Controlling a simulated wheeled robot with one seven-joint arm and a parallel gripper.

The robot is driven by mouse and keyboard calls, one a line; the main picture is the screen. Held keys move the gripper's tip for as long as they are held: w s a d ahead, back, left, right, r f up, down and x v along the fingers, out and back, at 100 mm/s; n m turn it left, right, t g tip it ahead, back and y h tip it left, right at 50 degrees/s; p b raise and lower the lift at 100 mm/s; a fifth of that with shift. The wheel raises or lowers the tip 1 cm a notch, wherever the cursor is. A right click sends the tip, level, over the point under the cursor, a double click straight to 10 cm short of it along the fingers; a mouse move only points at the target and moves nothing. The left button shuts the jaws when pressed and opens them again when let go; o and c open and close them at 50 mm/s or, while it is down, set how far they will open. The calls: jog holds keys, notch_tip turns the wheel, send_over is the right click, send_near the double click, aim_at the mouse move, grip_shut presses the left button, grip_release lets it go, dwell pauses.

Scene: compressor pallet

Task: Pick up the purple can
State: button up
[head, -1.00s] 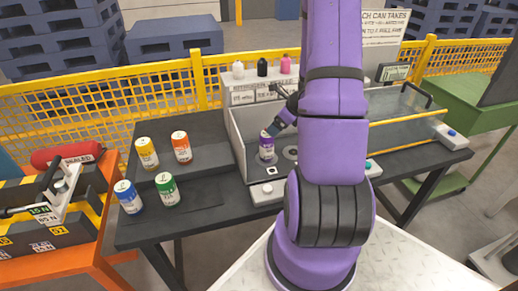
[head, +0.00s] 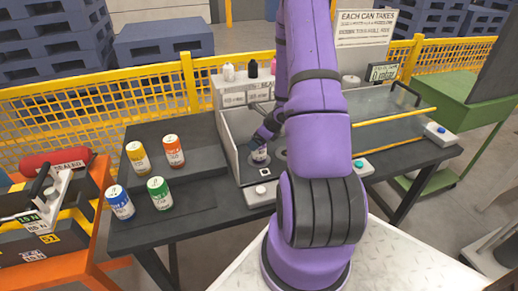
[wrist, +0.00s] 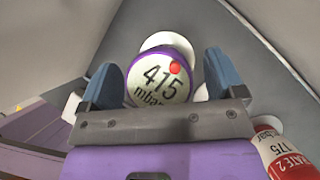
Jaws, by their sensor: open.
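The purple can (head: 259,156) stands inside the grey open-topped bay on the table, with my gripper (head: 264,141) right over it in the head view. In the wrist view its round top (wrist: 160,76) reads "415 mbar", has a red dot and shows a purple rim. My gripper (wrist: 163,80) is open there, with one blue finger on each side of the can. I cannot tell whether the fingers touch it. My arm hides part of the bay in the head view.
Yellow (head: 137,157), orange (head: 174,151), blue (head: 120,202) and green (head: 159,193) cans stand on the table's left side. A red-and-white cylinder (wrist: 285,150) is close to my gripper in the wrist view. Bay walls (head: 230,147) rise around the can.

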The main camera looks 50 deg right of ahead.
jog(key=shift+c, duration=0.4)
jog(key=c, duration=1.1)
jog(key=shift+r, duration=0.15)
